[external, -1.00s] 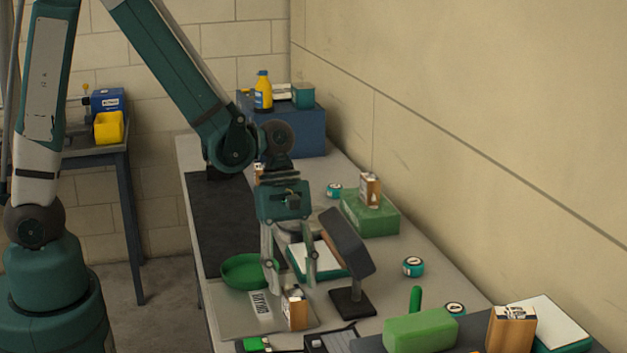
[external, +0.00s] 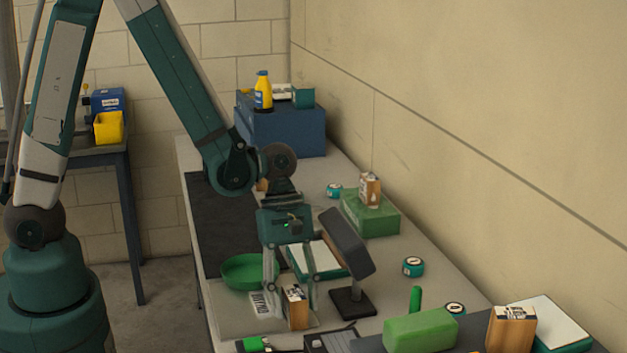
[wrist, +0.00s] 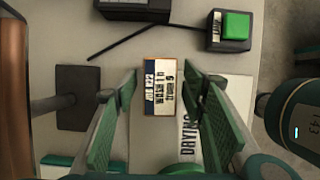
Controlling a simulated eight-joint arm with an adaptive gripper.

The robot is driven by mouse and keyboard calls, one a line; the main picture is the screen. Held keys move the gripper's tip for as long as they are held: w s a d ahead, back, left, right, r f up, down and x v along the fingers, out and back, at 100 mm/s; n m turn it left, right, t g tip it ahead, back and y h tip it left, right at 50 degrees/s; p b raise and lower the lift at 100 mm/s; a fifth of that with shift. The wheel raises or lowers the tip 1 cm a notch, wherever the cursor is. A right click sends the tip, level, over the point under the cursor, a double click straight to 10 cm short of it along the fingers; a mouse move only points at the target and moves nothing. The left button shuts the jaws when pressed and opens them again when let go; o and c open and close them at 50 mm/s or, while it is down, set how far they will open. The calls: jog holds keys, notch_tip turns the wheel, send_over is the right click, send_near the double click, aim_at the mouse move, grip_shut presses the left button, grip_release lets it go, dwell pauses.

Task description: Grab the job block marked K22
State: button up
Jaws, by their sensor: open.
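A wooden job block (external: 296,308) with a white label stands on the light "DRYING" mat (external: 235,318) near the bench's front. In the wrist view the block (wrist: 159,88) shows its label from above, with small text that appears to include K22. My gripper (external: 293,298) is open and points down over this block. In the wrist view my gripper's fingers (wrist: 160,95) stand on either side of the block, with gaps on both sides. Other labelled wooden blocks sit on a green box (external: 370,190) and at the lower right (external: 511,331); their marks are unreadable.
A dark tilted panel on a stand (external: 347,242) rises close to the right of my gripper. A green dish (external: 249,272) lies to its left. A device with a green button (wrist: 236,26) and a dark box (wrist: 133,8) lie beyond the block. Small teal tins (external: 413,267) stand along the wall side.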

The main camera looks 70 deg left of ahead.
aim_at(294, 292)
dwell(0.3)
jog(key=c, duration=1)
jog(key=shift+r, duration=0.15)
jog(key=shift+r+p, duration=0.3)
jog(key=shift+r, duration=4.55)
